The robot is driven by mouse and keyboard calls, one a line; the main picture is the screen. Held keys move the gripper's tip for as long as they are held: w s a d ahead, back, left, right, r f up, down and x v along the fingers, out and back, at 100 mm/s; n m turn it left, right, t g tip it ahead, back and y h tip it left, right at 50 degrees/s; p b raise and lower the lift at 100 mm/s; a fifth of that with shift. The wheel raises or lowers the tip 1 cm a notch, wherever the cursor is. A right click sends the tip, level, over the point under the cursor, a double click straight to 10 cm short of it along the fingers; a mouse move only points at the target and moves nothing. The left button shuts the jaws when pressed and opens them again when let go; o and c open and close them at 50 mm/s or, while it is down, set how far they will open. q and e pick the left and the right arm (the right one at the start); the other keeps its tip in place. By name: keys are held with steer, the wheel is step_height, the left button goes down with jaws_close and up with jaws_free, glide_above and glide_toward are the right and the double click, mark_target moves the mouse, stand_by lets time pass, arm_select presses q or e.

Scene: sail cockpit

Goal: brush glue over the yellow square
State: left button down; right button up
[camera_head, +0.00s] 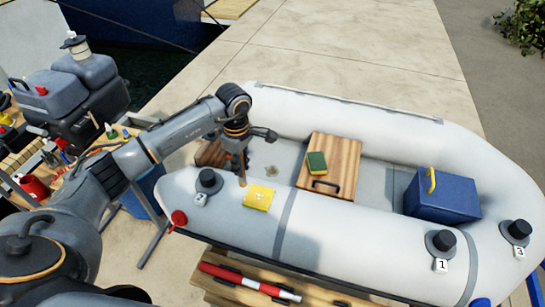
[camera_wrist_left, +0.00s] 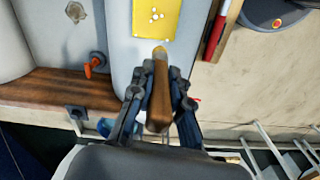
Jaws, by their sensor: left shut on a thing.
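The yellow square (camera_head: 259,197) lies on the near grey tube of the inflatable boat (camera_head: 330,226). In the left wrist view the yellow square (camera_wrist_left: 154,24) carries several small white spots. My left gripper (camera_head: 238,158) is above the tube, just left of the square, shut on a brush. The brush (camera_head: 242,180) points down in the head view. In the left wrist view its brown wooden handle (camera_wrist_left: 160,92) runs between the fingers, its far end close to the square's edge. I cannot tell if it touches. My right gripper is not in view.
Inside the boat are a wooden board (camera_head: 345,165) with a green-and-yellow sponge (camera_head: 316,162) and a blue box (camera_head: 440,198). Black valves, one a valve (camera_head: 208,181) near the square, rise from the tube. A red-and-white cylinder (camera_head: 250,283) lies in front. A cluttered bench stands left.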

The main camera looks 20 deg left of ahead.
arm_select(q)
step_height(320, 180, up, 2)
steer(key=shift+d+r+p, duration=0.1)
steer(key=shift+p, duration=0.3)
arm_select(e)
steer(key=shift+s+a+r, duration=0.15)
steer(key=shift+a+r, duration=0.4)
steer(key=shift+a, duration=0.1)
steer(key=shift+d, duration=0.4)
arm_select(q)
steer(key=shift+d, duration=0.1)
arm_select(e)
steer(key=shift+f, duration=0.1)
